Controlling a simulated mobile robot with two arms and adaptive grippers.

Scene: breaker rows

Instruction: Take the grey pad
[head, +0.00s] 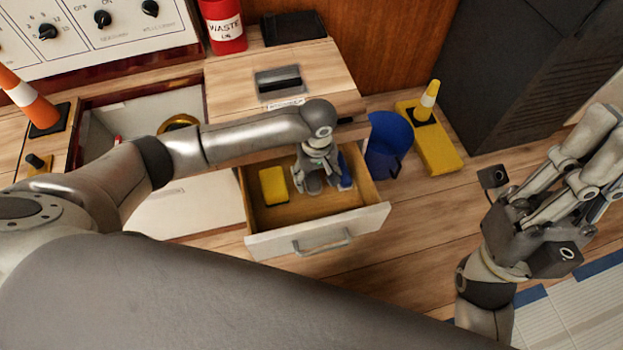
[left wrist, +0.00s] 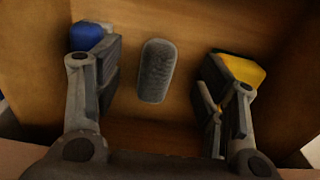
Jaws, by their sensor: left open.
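The grey pad (left wrist: 157,71) lies on the floor of an open wooden drawer (head: 318,233). It is a rounded, rough-looking oblong in the left wrist view. In the head view, part of the pad (head: 313,187) shows just below my left gripper (head: 316,172), which mostly covers it. My left gripper is open and points down into the drawer. In the left wrist view its fingers stand on either side of the pad, apart from it. My right gripper (head: 548,205) is at the far right, away from the drawer; its finger opening is unclear.
In the drawer, a yellow block (head: 273,186) lies left of my left gripper and a blue thing (head: 345,172) lies right of it. A blue bin (head: 389,145) stands beside the drawer. A red waste can (head: 223,27) stands behind on the worktop.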

